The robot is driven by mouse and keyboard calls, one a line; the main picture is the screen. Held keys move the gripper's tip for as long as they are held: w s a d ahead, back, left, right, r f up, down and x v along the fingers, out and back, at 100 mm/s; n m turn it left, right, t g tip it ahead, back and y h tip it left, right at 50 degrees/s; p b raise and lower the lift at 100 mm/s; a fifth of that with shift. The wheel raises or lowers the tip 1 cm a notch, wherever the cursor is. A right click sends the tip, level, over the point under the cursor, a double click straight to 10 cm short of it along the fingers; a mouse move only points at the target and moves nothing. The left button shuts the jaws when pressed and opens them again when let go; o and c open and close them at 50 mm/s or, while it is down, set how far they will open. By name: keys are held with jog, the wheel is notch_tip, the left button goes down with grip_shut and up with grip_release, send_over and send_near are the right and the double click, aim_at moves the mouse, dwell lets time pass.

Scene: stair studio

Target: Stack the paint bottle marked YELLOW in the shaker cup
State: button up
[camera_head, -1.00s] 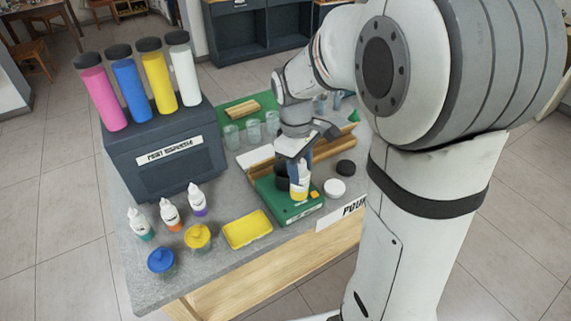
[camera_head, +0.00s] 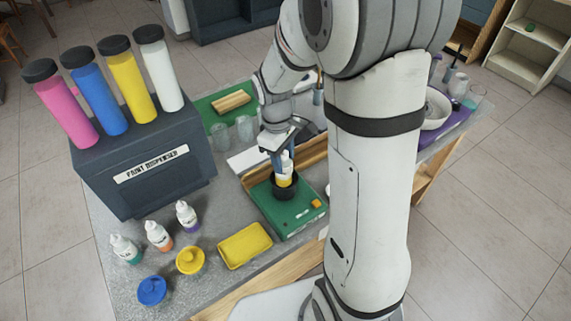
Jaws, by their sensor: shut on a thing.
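My gripper (camera_head: 282,152) is shut on the paint bottle (camera_head: 285,173), a white bottle with a yellow band at its lower part; its lettering is too small to read. The bottle is upright over the mouth of the black shaker cup (camera_head: 285,192). Its lower end is hidden by the cup's near rim, so it seems to be at least partly inside; I cannot tell whether it rests on the cup's bottom. The cup stands on a green scale-like base (camera_head: 295,217). The bottle's top is partly hidden by my gripper.
A yellow tray (camera_head: 244,246) lies left of the base. A dark paint dispenser (camera_head: 145,175) stands behind. Clear cups (camera_head: 220,137) stand farther back.

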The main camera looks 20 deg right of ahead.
aim_at(284, 168)
notch_tip(284, 168, down, 4)
jog(key=shift+r, duration=0.25)
jog(key=shift+s, duration=0.1)
jog(key=shift+f, duration=0.1)
jog(key=shift+f, duration=0.25)
jog(key=o, duration=1.3)
jog(key=shift+r, duration=0.1)
